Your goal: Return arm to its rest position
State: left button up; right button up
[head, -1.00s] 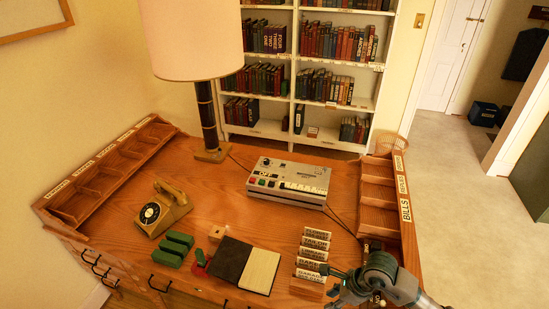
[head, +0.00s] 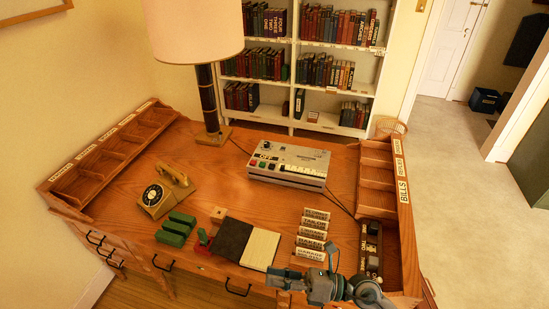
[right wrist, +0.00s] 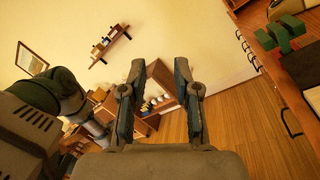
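My right gripper (head: 282,278) is at the desk's front edge, in front of the stacked label cards, and its arm comes in from the lower right. In the right wrist view the two fingers of the gripper (right wrist: 160,85) stand apart with nothing between them. They point past the desk's front towards the wall and wooden floor. My left gripper is not in view in the head picture. A grey and dark green arm part of mine shows at the left of the right wrist view.
The wooden desk (head: 205,255) holds a tan telephone (head: 165,192), green blocks (head: 176,228), an open book (head: 247,243), a grey machine (head: 288,165), labelled cards (head: 312,234) and a lamp (head: 207,100). A compartment rack (head: 377,180) lines the right edge. Drawer handles (right wrist: 290,122) stick out in front.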

jog(key=w+d+r+m+t+h, duration=0.1)
jog(key=w+d+m+t+h, duration=0.35)
jog(key=m+t, duration=0.6)
jog(key=w+d+r+m+t+h, duration=0.1)
jog(key=w+d+m+t+h, duration=0.45)
jog(key=m, duration=0.85)
jog(key=s+d+f+m+g+h, duration=0.2)
jog(key=d+f+m+h, duration=0.3)
jog(key=f+m, duration=0.3)
jog(key=s+d+f+m+g+h, duration=0.1)
jog(key=s+d+f+m+h, duration=0.1)
jog(key=d+f+m+h, duration=0.6)
jog(key=s+a+f+m+g+y, duration=0.2)
jog(key=s+f+g+y, duration=0.2)
jog(key=s+f+g, duration=1.15)
jog(key=s+f+t, duration=0.1)
jog(key=s+f, duration=0.2)
jog(key=f, duration=0.9)
jog(key=s+f+t, duration=0.1)
jog(key=s+f, duration=0.1)
jog(key=f, duration=0.9)
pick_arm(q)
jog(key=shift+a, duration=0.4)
pick_arm(e)
jog(key=s+f, duration=0.4)
jog(key=f, duration=0.3)
jog(key=s+f, duration=0.4)
jog(key=f, duration=0.4)
jog(key=shift+s+d, duration=0.15)
